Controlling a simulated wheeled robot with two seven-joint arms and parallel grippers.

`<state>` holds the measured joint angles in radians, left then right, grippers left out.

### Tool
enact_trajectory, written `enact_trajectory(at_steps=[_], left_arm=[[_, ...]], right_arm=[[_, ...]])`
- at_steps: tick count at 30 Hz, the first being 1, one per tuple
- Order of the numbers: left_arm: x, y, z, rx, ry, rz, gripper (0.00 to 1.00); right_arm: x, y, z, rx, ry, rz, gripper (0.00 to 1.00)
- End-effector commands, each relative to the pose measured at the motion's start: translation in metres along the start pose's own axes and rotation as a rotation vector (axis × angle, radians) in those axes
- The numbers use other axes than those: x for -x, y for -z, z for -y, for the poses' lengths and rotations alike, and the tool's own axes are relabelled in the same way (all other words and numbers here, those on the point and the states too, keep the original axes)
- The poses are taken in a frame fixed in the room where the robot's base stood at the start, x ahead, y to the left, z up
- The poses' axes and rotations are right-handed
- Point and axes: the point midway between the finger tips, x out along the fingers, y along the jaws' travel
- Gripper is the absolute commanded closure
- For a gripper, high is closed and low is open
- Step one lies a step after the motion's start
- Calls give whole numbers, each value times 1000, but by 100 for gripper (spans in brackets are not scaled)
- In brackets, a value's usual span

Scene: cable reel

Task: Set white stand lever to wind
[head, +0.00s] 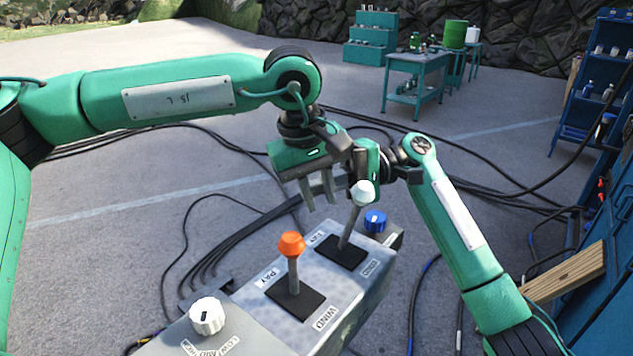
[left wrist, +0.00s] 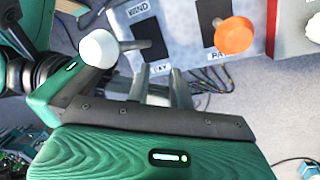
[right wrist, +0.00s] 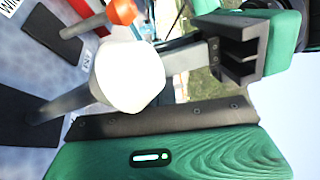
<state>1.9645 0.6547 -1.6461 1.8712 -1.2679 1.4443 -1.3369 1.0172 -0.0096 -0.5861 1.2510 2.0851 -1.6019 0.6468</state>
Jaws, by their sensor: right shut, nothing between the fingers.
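The white lever knob (head: 363,191) tops a grey shaft rising from a dark slot on the grey control box (head: 265,335); in the head view it leans right of its slot. PAY stands by the slot's far-left end, WIND by its near-right end. My right gripper (head: 324,184) is shut and empty, just behind the knob; in the right wrist view the white knob (right wrist: 130,78) hides its fingers, so contact is unclear. My left gripper (head: 317,198) points down left of the white lever, its fingers apart (left wrist: 160,90) and not around the knob.
An orange lever (head: 291,244) stands left of the white one with its own slot. A white dial (head: 207,316) and a blue dial (head: 375,220) flank the levers. Both grippers are crowded close together. Cables cover the ground behind; a workbench (head: 418,62) stands far back.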

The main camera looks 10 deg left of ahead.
Motion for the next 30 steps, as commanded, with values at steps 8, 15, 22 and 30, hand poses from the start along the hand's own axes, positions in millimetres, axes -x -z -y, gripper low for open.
enact_trajectory(at_steps=[8,15,22,30], left_arm=[[-1,8,3,15,5,-9,43],[0,7,2,15,2,-8,43],[0,7,2,15,0,-9,43],[28,7,1,16,-7,-12,43]], right_arm=[[2,-3,2,4,0,9,100],[0,-4,2,5,0,12,100],[-1,-4,1,4,-1,13,100],[-1,-1,-14,0,-2,10,100]])
